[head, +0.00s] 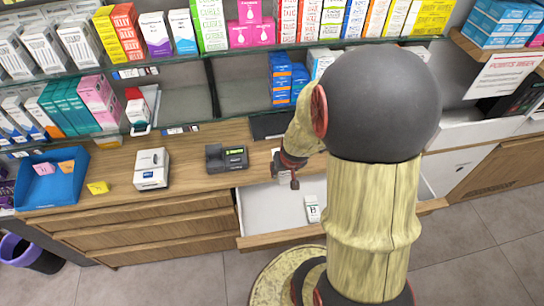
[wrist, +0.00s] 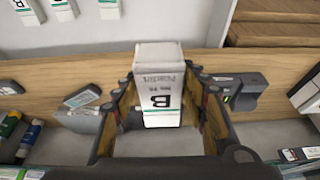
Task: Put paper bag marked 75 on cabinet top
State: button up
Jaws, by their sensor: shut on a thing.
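I see no paper bag marked 75 in either view. My gripper (wrist: 160,112) is shut on a white box (wrist: 160,85) with a black B and small print, held between its two fingers. In the head view my gripper (head: 290,178) is over the open drawer, near the counter edge; my arm hides much of it, and the held box is hard to make out there. The wooden cabinet top (head: 200,182) runs to the left of my gripper.
The open drawer (head: 262,208) has a white box (head: 312,208) inside. A card terminal (head: 226,158), a white box-shaped device (head: 151,168), a yellow piece (head: 98,187) and a blue tray (head: 50,190) stand on the counter. Stocked shelves rise behind. Bare wood lies between the devices.

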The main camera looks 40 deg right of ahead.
jog(key=w+d+f, duration=0.1)
jog(key=w, duration=0.1)
jog(key=w+d+f, duration=0.1)
jog(key=w, duration=0.1)
jog(key=w+d+f, duration=0.1)
jog(key=w+d, duration=0.1)
jog(key=shift+w+f, duration=0.15)
jog(key=shift+w, duration=0.25)
jog(key=w+d+f, duration=0.1)
jog(key=f, duration=0.1)
jog(key=w+f, duration=0.2)
jog(key=w+d+f, duration=0.1)
jog(key=shift+w+d+f, duration=0.3)
jog(key=shift+f, duration=0.1)
jog(key=shift+w+d+f+b, duration=0.1)
jog(key=shift+w+f+b, duration=0.1)
jog(key=shift+f+b, duration=1.2)
jog(key=shift+f+p, duration=0.3)
jog(key=shift+f, duration=0.15)
jog(key=o, duration=1.3)
jog(key=shift+f, duration=0.1)
